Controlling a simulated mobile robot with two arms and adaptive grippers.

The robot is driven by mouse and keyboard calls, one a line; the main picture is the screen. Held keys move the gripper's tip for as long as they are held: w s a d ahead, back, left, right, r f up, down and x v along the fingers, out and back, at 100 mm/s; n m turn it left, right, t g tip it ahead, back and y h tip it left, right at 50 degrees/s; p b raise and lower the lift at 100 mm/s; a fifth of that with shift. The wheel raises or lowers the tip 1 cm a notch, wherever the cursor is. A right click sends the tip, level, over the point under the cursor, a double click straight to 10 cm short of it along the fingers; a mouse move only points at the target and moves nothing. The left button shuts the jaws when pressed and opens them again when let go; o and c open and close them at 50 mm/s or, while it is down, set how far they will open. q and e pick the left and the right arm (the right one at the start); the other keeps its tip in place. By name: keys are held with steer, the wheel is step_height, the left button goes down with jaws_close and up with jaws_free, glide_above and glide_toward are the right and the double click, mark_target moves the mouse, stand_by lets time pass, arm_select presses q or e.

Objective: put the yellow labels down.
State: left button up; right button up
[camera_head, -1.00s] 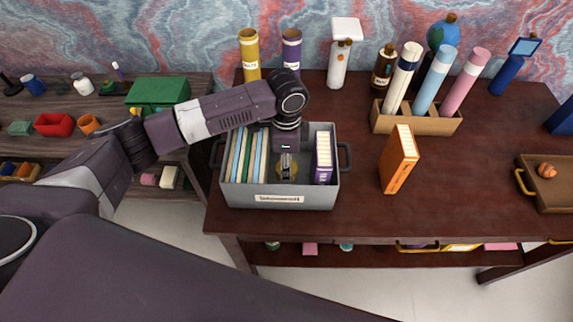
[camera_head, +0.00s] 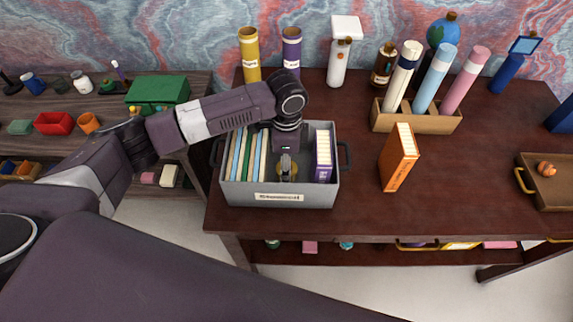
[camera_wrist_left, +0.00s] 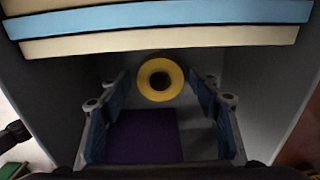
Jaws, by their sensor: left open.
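The yellow labels look like a yellow roll (camera_wrist_left: 145,80) with a dark round hole, low inside the grey box (camera_head: 280,195). In the head view only a small yellowish part (camera_head: 293,174) shows beneath my gripper. My left gripper (camera_head: 286,165) points down into the box, between the upright files and the purple book. In the left wrist view its two fingers (camera_wrist_left: 160,104) are spread apart with the roll between and beyond their tips. I see no finger closed on it. My right gripper is not in view.
Several files (camera_head: 246,155) stand at the box's left, and a purple book (camera_head: 322,160) at its right. The desk front is clear.

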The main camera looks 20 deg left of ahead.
arm_select(q)
step_height(320, 180, up, 12)
steer(key=b, duration=0.1)
steer(key=shift+b, duration=0.4)
stand_by(0.4)
